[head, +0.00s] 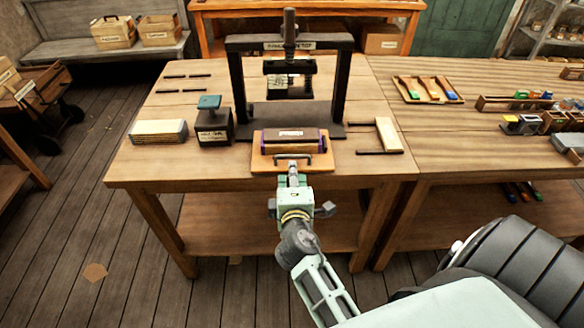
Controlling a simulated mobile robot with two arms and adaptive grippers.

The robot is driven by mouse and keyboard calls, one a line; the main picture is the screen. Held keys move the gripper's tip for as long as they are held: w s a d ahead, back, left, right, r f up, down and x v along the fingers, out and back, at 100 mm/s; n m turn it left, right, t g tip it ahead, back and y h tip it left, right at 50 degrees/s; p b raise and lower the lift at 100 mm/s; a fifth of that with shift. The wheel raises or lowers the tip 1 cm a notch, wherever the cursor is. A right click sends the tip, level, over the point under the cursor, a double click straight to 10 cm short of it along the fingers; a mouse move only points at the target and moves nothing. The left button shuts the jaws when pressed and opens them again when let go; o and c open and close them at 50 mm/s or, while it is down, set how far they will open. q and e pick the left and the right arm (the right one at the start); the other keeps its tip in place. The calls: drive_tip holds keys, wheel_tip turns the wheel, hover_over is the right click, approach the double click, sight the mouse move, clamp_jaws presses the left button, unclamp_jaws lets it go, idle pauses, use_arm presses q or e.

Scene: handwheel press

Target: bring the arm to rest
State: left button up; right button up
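One arm of mine reaches up from the lower right, and I take it for my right arm. Its gripper (292,178) is at the front edge of the worktable, against the dark handle of a small wooden board (264,163). The fingers look close together, but whether they are shut on the handle is not clear. On the board lies a dark labelled block (290,135) with purple at its ends. Behind it stands the black press (343,85) with its upright spindle (289,35) and raised plate. My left gripper is not in view.
Left of the board are a dark box with a blue top (213,125) and a pale stack (159,131). To the right lies a cream strip (388,134) between dark bars. The right-hand table (450,130) carries trays and coloured items. The floor at left is mostly clear.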

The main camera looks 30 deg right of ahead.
drive_tip(key=shift+a, duration=0.1)
idle(0.5)
drive_tip(key=s+a+f+m+g+y, duration=0.1)
drive_tip(key=s+a+f+g+y, duration=0.2)
drive_tip(key=f, duration=0.7)
drive_tip(key=s+a+f+g+y, duration=0.1)
drive_tip(key=s+a+f, duration=0.35)
drive_tip(key=f, duration=0.65)
drive_tip(key=s+a+f+m+g+y, duration=0.1)
drive_tip(key=s+a+f+y, duration=0.2)
drive_tip(key=f, duration=0.7)
drive_tip(key=s+f+m+g, duration=0.2)
drive_tip(key=s+f, duration=0.4)
drive_tip(key=s, duration=0.5)
drive_tip(key=s+d+f+m+g, duration=0.1)
drive_tip(key=s+f+m+g, duration=0.1)
drive_tip(key=s+f, duration=0.4)
drive_tip(key=s+d+f+m+g+y, duration=0.1)
drive_tip(key=s+f+m+g, duration=0.2)
drive_tip(key=s, duration=1.4)
wheel_tip(320, 180, down, 4)
drive_tip(key=shift+r+g, duration=0.15)
drive_tip(key=shift+g, duration=0.15)
